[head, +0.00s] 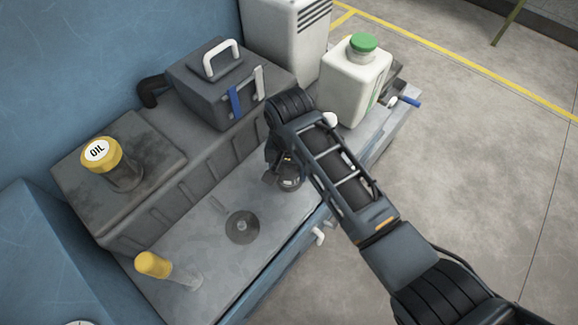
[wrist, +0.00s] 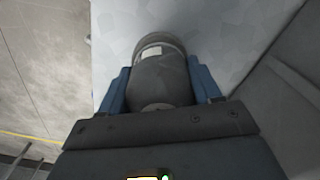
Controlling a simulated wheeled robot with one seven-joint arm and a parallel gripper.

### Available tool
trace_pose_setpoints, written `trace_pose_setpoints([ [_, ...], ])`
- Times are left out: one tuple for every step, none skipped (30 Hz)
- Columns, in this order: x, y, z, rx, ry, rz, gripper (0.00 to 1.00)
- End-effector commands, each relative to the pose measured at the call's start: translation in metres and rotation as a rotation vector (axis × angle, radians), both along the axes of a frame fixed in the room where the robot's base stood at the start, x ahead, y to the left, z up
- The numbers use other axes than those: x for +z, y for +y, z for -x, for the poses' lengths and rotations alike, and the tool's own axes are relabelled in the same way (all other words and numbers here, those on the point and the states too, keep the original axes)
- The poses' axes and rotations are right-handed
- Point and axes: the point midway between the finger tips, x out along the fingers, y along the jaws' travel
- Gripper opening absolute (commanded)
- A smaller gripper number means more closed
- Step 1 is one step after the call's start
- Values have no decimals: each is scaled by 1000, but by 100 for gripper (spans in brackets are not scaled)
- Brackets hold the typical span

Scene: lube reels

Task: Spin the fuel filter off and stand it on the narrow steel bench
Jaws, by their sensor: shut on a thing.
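The fuel filter, a dark grey cylinder with a pale label band (wrist: 158,78), is between the two blue fingers of my gripper (wrist: 158,82) in the wrist view. My gripper is shut on its sides. In the head view the filter (head: 290,183) shows only partly under my gripper (head: 282,174), over the right part of a flat grey metal surface (head: 205,255), which looks like the steel bench. I cannot tell whether its base touches that surface. A dark round disc (head: 241,227) with a small centre lies on the surface, apart from the filter to its left.
A yellow-handled dipstick (head: 153,265) stands at the near left of the surface. Behind are a yellow oil cap (head: 101,155), a dark box with a white handle (head: 210,95) and a white green-capped tank (head: 354,83) close to my arm. Floor (head: 470,190) is clear at right.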

Motion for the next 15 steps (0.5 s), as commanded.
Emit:
trace_pose_setpoints([
  [1,-1,1,55,4,3,26],
  [2,-1,1,94,3,2,26],
  [1,-1,1,144,3,2,26],
  [1,-1,1,182,4,3,26],
  [1,-1,1,217,5,3,26],
  [0,-2,1,258,5,3,26],
  [0,-1,1,285,5,3,26],
  [0,-1,1,308,4,4,26],
  [-1,-1,1,332,3,3,26],
  [-1,-1,1,344,3,3,26],
  [-1,-1,1,352,3,3,26],
  [-2,-1,1,359,3,3,26],
  [-2,-1,1,361,3,3,26],
  [-2,-1,1,360,3,3,26],
  [-2,-1,1,360,3,3,26],
])
